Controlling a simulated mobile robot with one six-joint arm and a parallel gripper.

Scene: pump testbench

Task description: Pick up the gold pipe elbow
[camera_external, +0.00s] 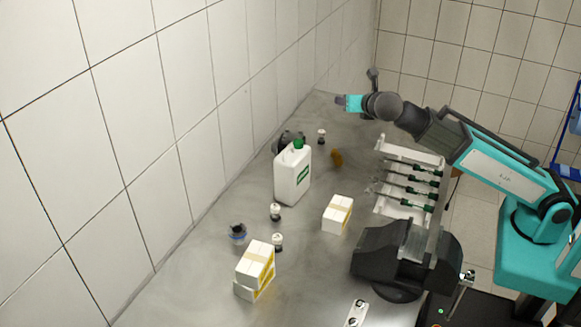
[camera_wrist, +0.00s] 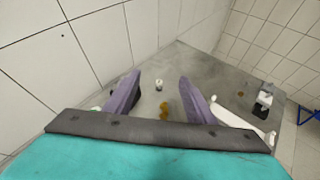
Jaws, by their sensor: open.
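The gold pipe elbow (camera_external: 336,157) lies on the grey bench top, right of the white canister, in the external view. In the wrist view the gold elbow (camera_wrist: 164,110) shows below and between my two purple fingers. My gripper (camera_external: 341,101) is above the far part of the bench, higher than the elbow and apart from it. In the wrist view my gripper (camera_wrist: 160,80) has its fingers spread with nothing held between them.
A small black-and-white bottle (camera_external: 321,136) stands near the elbow. The white canister (camera_external: 292,177) is left of it. A white rack (camera_external: 412,150) with green-ended tools is to the right. White boxes (camera_external: 337,214) stand nearer. Another small gold item (camera_wrist: 240,93) shows at right.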

